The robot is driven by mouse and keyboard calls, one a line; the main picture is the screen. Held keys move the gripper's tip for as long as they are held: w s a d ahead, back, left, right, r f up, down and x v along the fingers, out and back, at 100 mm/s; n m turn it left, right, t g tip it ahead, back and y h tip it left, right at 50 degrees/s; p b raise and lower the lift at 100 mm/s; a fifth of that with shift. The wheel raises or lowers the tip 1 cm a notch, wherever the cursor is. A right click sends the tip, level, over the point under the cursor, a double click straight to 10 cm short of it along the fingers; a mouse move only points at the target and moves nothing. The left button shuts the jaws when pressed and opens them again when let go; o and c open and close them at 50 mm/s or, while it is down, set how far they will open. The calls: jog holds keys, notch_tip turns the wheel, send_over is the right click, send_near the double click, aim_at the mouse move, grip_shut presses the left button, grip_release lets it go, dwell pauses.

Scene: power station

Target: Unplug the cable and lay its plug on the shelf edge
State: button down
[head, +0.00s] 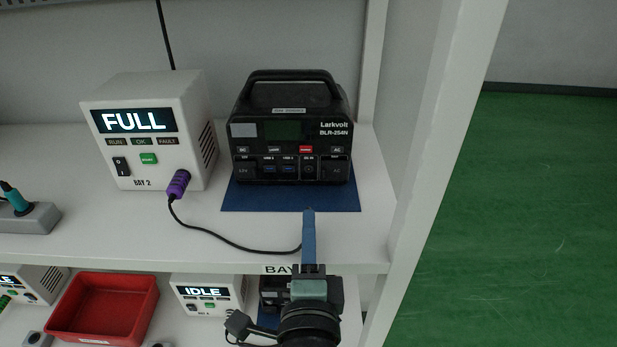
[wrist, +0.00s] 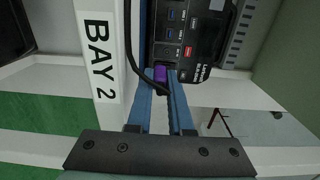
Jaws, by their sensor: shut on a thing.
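My gripper (head: 308,212) is shut on the cable's purple plug (wrist: 160,74), at the front of the shelf (head: 225,254) below the power station. The black cable (head: 235,242) runs left from my fingers along the shelf to a purple connector (head: 178,184) in the front of the white BAY 2 charger (head: 150,130). My blue fingers hide the held plug in the head view. The black power station (head: 292,125) stands on a blue mat (head: 250,197). Its round front socket (head: 309,169) looks empty. I cannot tell whether the plug touches the shelf.
An upright post (head: 430,130) bounds the shelf on the right. A grey block with a teal plug (head: 15,200) lies at the left. The lower shelf holds a red bin (head: 70,332) and an IDLE charger (head: 207,293). Shelf front between the charger and my gripper is clear except for the cable.

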jog(key=shift+f+b, duration=0.45)
jog(key=shift+f, duration=0.2)
